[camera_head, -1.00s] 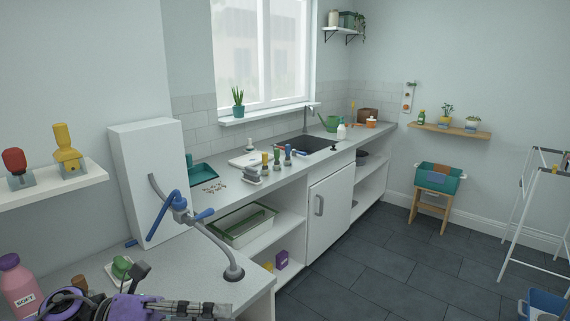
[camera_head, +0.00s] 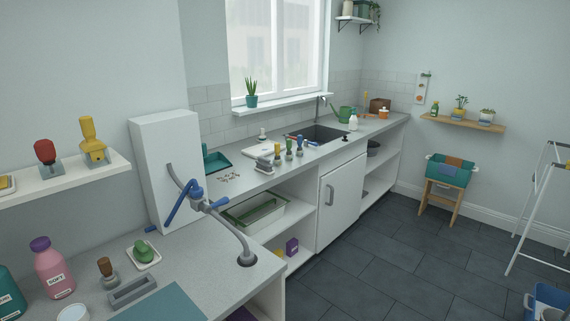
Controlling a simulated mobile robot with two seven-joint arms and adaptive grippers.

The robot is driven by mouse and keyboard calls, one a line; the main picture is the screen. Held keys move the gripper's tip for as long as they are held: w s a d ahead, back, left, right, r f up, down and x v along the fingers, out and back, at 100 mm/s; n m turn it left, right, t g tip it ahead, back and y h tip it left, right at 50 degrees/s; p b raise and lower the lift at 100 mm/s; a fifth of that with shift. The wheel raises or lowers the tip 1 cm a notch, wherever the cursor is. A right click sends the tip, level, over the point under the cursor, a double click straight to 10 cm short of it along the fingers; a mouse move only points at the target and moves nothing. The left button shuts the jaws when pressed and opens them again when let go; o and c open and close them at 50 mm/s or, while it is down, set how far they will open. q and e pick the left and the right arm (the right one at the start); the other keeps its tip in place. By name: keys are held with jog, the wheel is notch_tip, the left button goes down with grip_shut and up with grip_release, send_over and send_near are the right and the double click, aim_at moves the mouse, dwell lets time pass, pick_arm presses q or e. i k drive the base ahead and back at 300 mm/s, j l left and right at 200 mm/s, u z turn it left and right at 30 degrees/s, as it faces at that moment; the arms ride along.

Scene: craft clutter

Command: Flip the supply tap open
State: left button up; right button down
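The supply tap (camera_head: 197,195) has a blue body with a long blue lever slanting down to the left and a small blue handle to the right. It sits on a grey pipe (camera_head: 238,238) that runs from the side of a white box (camera_head: 158,165) down into a dark collar in the grey worktop (camera_head: 215,272). I cannot tell from this view whether the tap is open or shut. Neither of my grippers is in view.
The worktop around the pipe's base is clear.

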aim_at(205, 208)
jog(key=i+l, duration=0.5)
jog(key=i, duration=0.15)
jog(key=i+l, duration=0.1)
jog(key=l, duration=0.2)
jog(key=i+l, duration=0.1)
jog(key=l, duration=0.2)
jog(key=i+l, duration=0.15)
jog(key=j, duration=0.6)
jog(key=k+u, duration=0.05)
